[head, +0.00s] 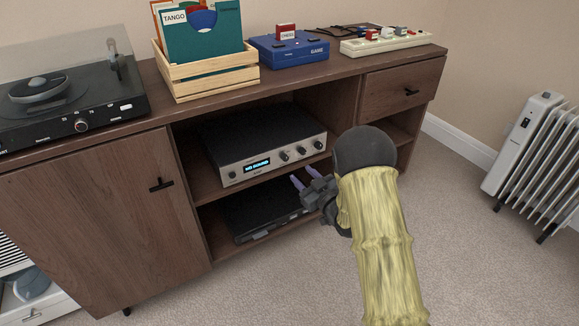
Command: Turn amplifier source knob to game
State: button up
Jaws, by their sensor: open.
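The amplifier (265,150) stands on the upper open shelf of the wooden cabinet. It has a silver front with a lit display (257,165) that seems to read "NO SOUND". Several dark knobs (302,150) sit on the right part of its front; their labels are too small to read, so I cannot tell which is the source knob. My gripper (296,180) is open and empty, with purple fingertips pointing left. It is in front of the cabinet, below the knobs in the picture and apart from them. My arm covers part of the cabinet's right side.
A black flat device (262,212) lies on the lower shelf. On top are a turntable (65,95), a wooden record crate (206,82), a blue game console (289,50) and a cream console (385,41). A radiator (535,150) stands right. Carpet (470,240) in front is clear.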

aim_at(287, 159)
jog(key=b+x, duration=0.2)
jog(key=x, duration=0.6)
jog(key=shift+s+f, duration=0.1)
jog(key=shift+w+a, duration=0.1)
jog(key=shift+w, duration=0.15)
grip_shut()
